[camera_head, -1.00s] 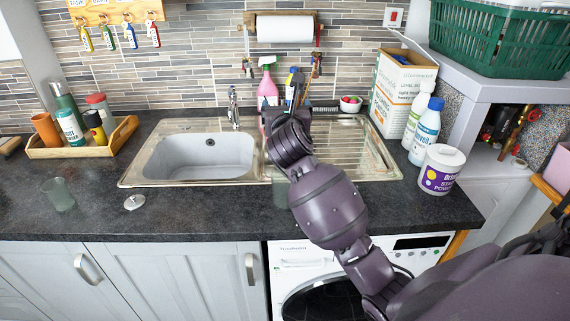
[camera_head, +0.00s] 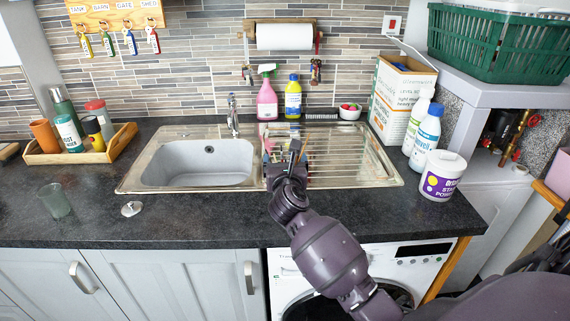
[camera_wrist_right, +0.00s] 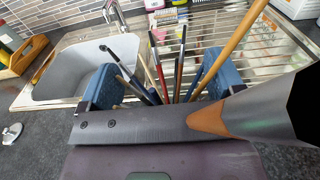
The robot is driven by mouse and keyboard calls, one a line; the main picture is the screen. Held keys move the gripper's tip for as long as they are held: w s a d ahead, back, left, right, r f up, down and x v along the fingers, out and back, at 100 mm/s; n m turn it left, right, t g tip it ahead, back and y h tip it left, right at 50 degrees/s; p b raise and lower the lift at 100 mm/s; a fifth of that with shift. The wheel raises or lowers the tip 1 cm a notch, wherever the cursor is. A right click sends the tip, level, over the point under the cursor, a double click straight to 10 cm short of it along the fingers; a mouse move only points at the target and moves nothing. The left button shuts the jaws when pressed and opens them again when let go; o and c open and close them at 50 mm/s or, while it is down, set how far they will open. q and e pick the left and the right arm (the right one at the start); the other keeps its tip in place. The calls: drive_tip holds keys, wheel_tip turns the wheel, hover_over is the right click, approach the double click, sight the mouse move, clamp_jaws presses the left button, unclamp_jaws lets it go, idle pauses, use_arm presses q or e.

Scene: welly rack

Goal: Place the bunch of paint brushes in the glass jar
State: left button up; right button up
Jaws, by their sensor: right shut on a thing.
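My right gripper (camera_head: 284,163) is over the front of the steel drainer, at the right of the sink bowl. In the right wrist view its blue finger pads (camera_wrist_right: 152,88) are shut around the bunch of paint brushes (camera_wrist_right: 175,75). The thin handles, in dark, red, blue and wood colours, fan out upward between the pads. In the head view the brushes (camera_head: 293,148) are small and partly hidden by my gripper. A greenish glass jar (camera_head: 56,201) stands upright on the worktop at the far left, well apart from my right gripper. My left gripper is not in view.
A sink bowl (camera_head: 197,166) lies left of my gripper, and a metal plug (camera_head: 131,209) lies near the jar. A wooden tray (camera_head: 82,154) holds bottles. A pink spray bottle (camera_head: 267,98) stands behind, a white tub (camera_head: 442,178) at the right. The front worktop is largely clear.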

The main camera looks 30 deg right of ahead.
drive_tip(key=shift+f, duration=0.2)
drive_tip(key=o, duration=1)
drive_tip(key=shift+r, duration=0.15)
